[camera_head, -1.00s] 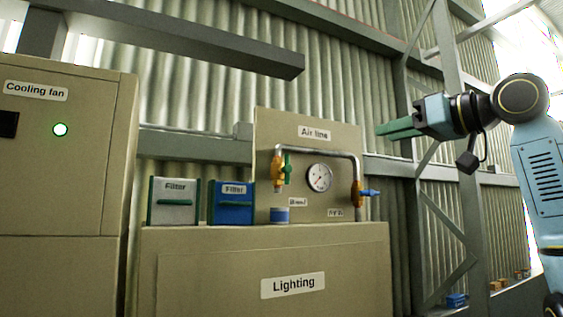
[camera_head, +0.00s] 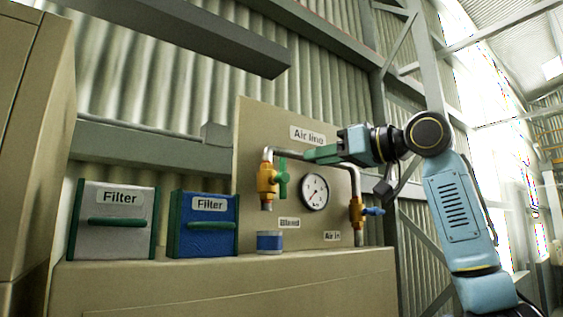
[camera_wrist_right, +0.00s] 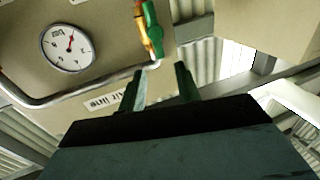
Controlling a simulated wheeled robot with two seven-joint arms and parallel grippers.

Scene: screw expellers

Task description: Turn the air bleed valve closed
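The air bleed valve (camera_head: 267,181) is a brass body on the left pipe end, above the "Bleed" label, with a green lever handle (camera_head: 282,179) that stands upright along it. In the right wrist view the brass valve (camera_wrist_right: 140,22) and green handle (camera_wrist_right: 153,29) show at the top, beyond the fingertips. My right gripper (camera_head: 308,155) is in front of the panel, just right of and above the handle, apparently apart from it. In the wrist view its two green fingers (camera_wrist_right: 160,82) are spread with nothing between them. My left gripper is not in view.
The "Air line" panel (camera_head: 247,130) carries a bent pipe, a gauge (camera_head: 314,192) and a blue-handled air-in valve (camera_head: 373,211). A small blue-banded cup (camera_head: 270,243) stands below the bleed valve. A grey filter (camera_head: 113,222) and a blue filter (camera_head: 204,225) stand left on the cabinet.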

